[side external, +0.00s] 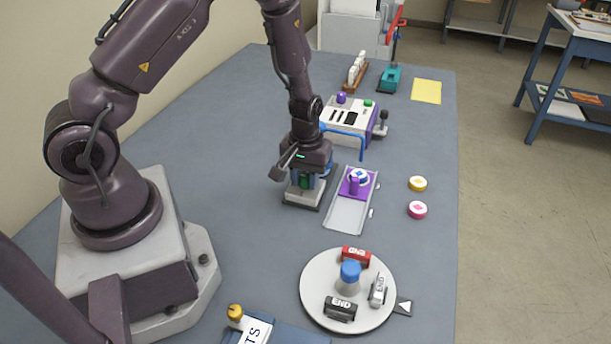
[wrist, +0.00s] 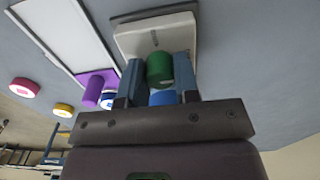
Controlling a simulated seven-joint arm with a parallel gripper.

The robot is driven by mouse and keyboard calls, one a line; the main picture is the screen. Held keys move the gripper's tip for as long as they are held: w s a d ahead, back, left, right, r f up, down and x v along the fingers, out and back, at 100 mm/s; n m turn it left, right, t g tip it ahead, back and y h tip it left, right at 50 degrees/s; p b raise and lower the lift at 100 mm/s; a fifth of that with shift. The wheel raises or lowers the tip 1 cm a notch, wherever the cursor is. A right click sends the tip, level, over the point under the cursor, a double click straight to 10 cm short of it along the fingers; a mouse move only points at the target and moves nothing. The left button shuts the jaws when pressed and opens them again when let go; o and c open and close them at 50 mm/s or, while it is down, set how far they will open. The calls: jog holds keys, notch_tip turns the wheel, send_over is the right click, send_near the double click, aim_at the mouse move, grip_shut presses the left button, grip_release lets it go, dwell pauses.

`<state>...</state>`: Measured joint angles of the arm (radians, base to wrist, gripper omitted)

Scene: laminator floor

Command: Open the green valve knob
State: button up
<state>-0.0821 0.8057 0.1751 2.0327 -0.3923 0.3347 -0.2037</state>
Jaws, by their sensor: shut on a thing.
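The green valve knob (wrist: 160,69) sits on a pale block-shaped base (wrist: 128,41). In the side external view the knob (side external: 305,182) shows as a bit of green under my wrist, above its base (side external: 301,197). My gripper (wrist: 160,72) points down over the base, with one blue finger on each side of the green knob, shut on it. A blue round part (wrist: 162,97) shows just behind the knob in the wrist view. The knob's turn angle cannot be told; a short grey mark (wrist: 154,37) shows on the base.
Right of the valve base is a slide plate (side external: 347,212) with a purple carriage (side external: 367,187). A control box (side external: 345,117) with a blue handle (side external: 349,133) stands behind. A round turntable (side external: 316,293) with labelled blocks is in front. Yellow (side external: 418,183) and pink (side external: 417,209) discs lie right.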

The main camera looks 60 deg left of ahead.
aim_at(305, 176)
dwell(0.4)
jog(key=o, duration=0.9)
notch_tip(305, 176, up, 13)
jog(key=s+d+r+m+t, duration=0.2)
jog(key=s+r+m, duration=0.1)
jog(key=s+r, duration=0.2)
jog(key=s+d+r+m+t, duration=0.1)
jog(key=s+d+r+m, duration=0.2)
jog(key=r, duration=0.4)
jog(key=s+d+r+m+t, duration=0.2)
jog(key=s+d+r+m, duration=0.1)
jog(key=s+r, duration=0.3)
jog(key=shift+s+d+r+t, duration=0.1)
jog(key=shift+s+r+t, duration=0.2)
jog(key=shift+r, duration=0.15)
